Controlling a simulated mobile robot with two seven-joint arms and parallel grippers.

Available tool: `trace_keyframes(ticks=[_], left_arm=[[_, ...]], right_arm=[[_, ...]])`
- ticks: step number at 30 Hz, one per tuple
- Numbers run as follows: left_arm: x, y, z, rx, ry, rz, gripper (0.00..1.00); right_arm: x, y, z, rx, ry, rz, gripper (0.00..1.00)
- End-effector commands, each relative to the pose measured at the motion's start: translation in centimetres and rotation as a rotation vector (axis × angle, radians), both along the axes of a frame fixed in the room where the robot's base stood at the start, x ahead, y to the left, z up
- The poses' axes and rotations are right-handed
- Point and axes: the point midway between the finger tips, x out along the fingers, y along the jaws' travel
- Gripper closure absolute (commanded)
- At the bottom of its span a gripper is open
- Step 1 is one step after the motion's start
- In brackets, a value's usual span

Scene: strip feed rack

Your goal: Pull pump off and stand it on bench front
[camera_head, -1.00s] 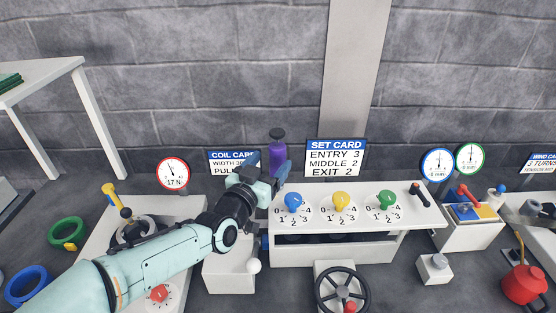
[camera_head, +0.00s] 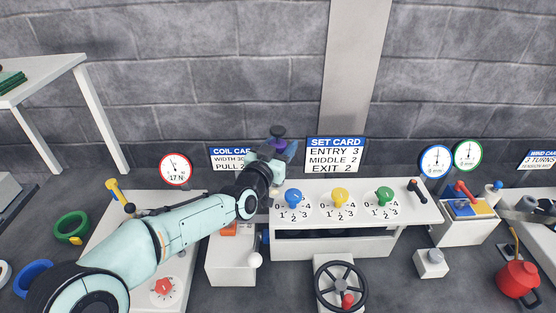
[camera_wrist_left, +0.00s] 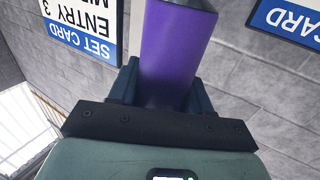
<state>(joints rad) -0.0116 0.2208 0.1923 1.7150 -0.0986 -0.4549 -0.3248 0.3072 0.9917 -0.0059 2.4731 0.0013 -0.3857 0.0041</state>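The pump (camera_head: 277,143) is a purple cylinder with a dark cap, standing roughly upright in front of the wall, left of the SET CARD. My left gripper (camera_head: 277,155) is around its body and hides its lower part. In the left wrist view the purple pump (camera_wrist_left: 172,55) fills the space between both fingers (camera_wrist_left: 165,88), which press close on its sides. The white bench (camera_head: 330,246) with blue, yellow and green knobs stands right of the gripper. My right gripper is not in view.
A white box (camera_head: 232,262) with a white ball-ended lever stands below my left arm. A handwheel (camera_head: 342,288) is in front of the bench. Dark surface shows between the boxes.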

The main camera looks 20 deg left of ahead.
Motion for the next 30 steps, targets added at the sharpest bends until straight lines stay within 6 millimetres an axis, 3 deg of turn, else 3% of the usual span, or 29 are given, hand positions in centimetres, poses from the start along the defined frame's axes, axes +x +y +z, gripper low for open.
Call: trace_keyframes(ticks=[1,2,3,11,17,23,30], left_arm=[[0.0,0.0,0.0,0.000,0.000,0.000,0.85],[0.0,0.0,0.0,0.000,0.000,0.000,0.95],[0.0,0.0,0.2,-0.001,-0.004,0.000,0.97],[0.0,0.0,0.4,-0.001,-0.005,0.001,0.97],[0.0,0.0,2.1,-0.002,-0.008,0.002,0.97],[-0.1,0.0,6.6,-0.003,-0.012,0.000,0.97],[0.0,-0.1,14.2,-0.002,-0.012,-0.001,0.97]], right_arm=[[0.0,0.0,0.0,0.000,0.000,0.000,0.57],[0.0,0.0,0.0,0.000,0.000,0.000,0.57],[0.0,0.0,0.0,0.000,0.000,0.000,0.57],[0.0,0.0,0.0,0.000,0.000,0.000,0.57],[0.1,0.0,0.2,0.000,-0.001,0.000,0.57],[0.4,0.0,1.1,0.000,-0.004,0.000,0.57],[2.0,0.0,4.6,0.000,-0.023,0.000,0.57]])
